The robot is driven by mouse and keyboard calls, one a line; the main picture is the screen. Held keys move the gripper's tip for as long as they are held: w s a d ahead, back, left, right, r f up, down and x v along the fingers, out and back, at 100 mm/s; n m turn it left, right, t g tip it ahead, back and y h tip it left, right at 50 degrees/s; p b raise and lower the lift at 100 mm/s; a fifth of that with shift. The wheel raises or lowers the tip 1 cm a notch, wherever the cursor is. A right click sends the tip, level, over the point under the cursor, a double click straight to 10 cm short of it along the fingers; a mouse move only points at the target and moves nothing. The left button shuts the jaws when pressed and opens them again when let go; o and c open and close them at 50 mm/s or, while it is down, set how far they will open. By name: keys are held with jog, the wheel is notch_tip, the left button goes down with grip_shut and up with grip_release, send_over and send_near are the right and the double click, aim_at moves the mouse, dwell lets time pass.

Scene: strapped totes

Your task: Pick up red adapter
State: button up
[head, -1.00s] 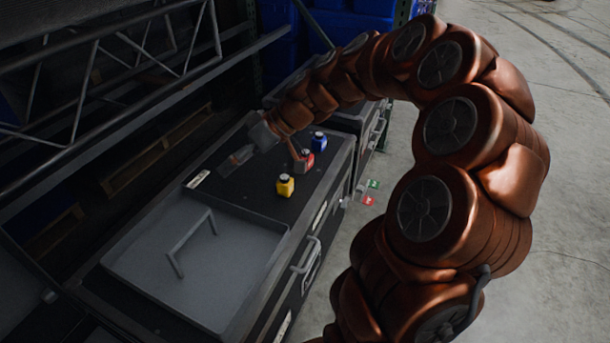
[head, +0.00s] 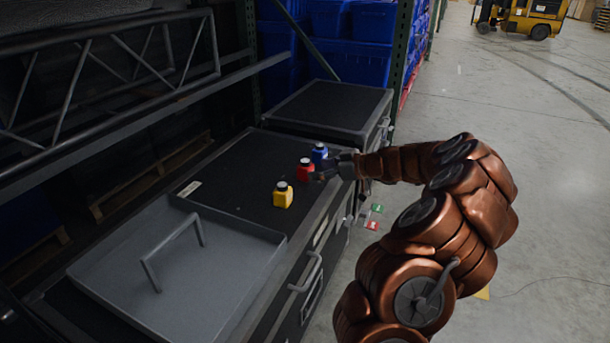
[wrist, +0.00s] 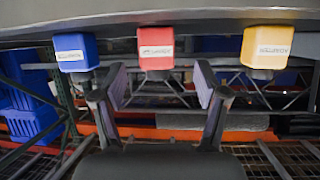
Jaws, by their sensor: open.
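The red adapter (head: 305,170) stands on the dark case top (head: 235,178), between a blue adapter (head: 319,153) and a yellow adapter (head: 283,198). My gripper (head: 324,172) is low at the right side of the red adapter, pointing left toward it. In the wrist view, which looks upside down, the red adapter (wrist: 155,42) lies ahead between the lines of my open fingers (wrist: 161,82). The fingers are empty, and the adapter appears just beyond their tips. The blue adapter (wrist: 74,48) is to its left and the yellow adapter (wrist: 267,46) to its right.
A grey tray (head: 112,262) with a raised handle sits on the case's near part. Another dark case (head: 330,105) stands behind, with blue totes (head: 345,45) beyond. A metal truss (head: 150,90) runs along the left. The floor at right is open, with a forklift (head: 522,17) far off.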

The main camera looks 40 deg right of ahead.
aim_at(311, 170)
jog(key=x, duration=0.2)
jog(key=b+x, duration=0.1)
jog(key=x, duration=0.2)
jog(key=shift+d+f, duration=0.2)
jog(key=shift+f, duration=0.1)
jog(key=shift+w+a+f, duration=0.1)
jog(key=shift+w+a, duration=0.1)
jog(key=shift+w, duration=0.3)
jog(key=shift+c, duration=0.2)
jog(key=c, duration=1.2)
jog(key=shift+c, duration=0.3)
